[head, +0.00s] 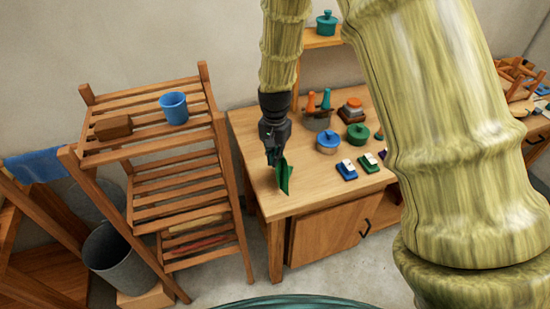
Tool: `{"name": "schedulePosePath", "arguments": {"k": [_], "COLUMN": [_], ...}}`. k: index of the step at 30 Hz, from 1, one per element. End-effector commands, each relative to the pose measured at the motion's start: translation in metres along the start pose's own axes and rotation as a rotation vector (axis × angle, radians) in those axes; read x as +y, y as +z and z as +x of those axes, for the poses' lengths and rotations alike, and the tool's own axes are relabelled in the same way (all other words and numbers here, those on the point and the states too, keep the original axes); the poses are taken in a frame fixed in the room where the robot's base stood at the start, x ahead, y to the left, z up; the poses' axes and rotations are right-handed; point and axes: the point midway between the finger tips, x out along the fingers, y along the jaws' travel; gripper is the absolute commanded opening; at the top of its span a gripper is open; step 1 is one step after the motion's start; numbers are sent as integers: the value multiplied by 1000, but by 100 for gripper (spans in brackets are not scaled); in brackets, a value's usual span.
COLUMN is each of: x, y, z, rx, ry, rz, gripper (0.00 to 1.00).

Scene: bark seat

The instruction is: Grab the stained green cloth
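The green cloth (284,178) is at the front left of the wooden table top, bunched upright in a narrow fold. Its lower end is at or just above the table; I cannot tell which. My gripper (273,158) points down from above, with its fingertips at the cloth's upper left edge. The fingers look closed on the cloth, though they are small and dark here. Stains on the cloth are too small to make out.
The wooden table (257,183) also bears a blue pot (328,143), a green pot (358,134), a grey pot (317,119) with bottles, and small blue and green blocks. A slatted shelf (150,140) with a blue cup (173,108) stands left.

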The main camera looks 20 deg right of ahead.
Motion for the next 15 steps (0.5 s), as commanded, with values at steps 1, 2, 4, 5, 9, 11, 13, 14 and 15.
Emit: {"name": "schedulePosePath", "arguments": {"k": [1,2,4,5,9,11,13,14,15], "x": [0,0,0,0,0,0,0,-1,0], "y": [0,0,0,0,0,0,0,-1,0], "z": [-14,-17,-21,-21,-35,-48,-58,-64,-71], "rx": [0,0,-1,-1,1,2,2,3,3], "ry": [0,0,1,1,0,-2,-1,-2,-2], "rz": [0,0,0,0,1,1,1,1,1], "gripper": [0,0,0,0,0,0,0,0,0]}}
